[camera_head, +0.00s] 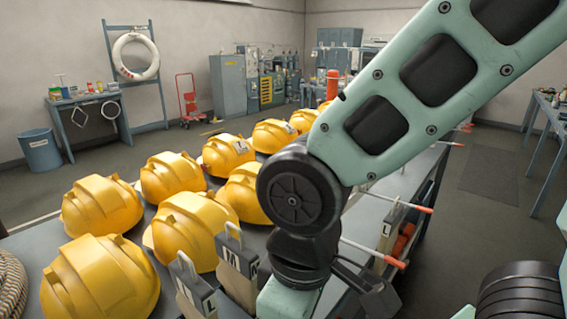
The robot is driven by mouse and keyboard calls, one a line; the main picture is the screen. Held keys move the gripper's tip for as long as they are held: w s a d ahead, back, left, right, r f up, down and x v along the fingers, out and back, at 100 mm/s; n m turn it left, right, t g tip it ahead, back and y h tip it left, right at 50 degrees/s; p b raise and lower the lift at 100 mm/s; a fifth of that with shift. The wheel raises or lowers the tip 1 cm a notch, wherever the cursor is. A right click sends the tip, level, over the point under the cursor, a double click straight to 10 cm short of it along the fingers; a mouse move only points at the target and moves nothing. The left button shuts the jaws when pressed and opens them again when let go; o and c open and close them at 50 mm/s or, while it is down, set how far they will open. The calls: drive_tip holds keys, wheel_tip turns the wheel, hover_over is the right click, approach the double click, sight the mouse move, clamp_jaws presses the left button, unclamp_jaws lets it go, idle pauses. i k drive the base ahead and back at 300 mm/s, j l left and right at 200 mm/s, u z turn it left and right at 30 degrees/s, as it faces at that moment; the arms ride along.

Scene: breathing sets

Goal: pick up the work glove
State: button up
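I cannot make out a work glove in the head view. Small orange items (403,240) lie beside an upright tag marked L at the table's right side, partly hidden; I cannot tell what they are. My arm comes down from the upper right across the table and bends at a dark joint.
Several yellow hard hats (100,280) fill the table's left and middle. Grey-handled holders with letter tags (233,262) stand at the near edge. Orange-tipped rods (385,255) stick out on the right. A coiled item (10,285) lies at far left. Open floor (490,210) lies right.

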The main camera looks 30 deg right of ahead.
sight(389, 232)
drive_tip(key=k+l+z, duration=0.15)
drive_tip(key=z, duration=0.2)
drive_tip(key=k+l+z, duration=0.15)
drive_tip(key=l+z, duration=0.25)
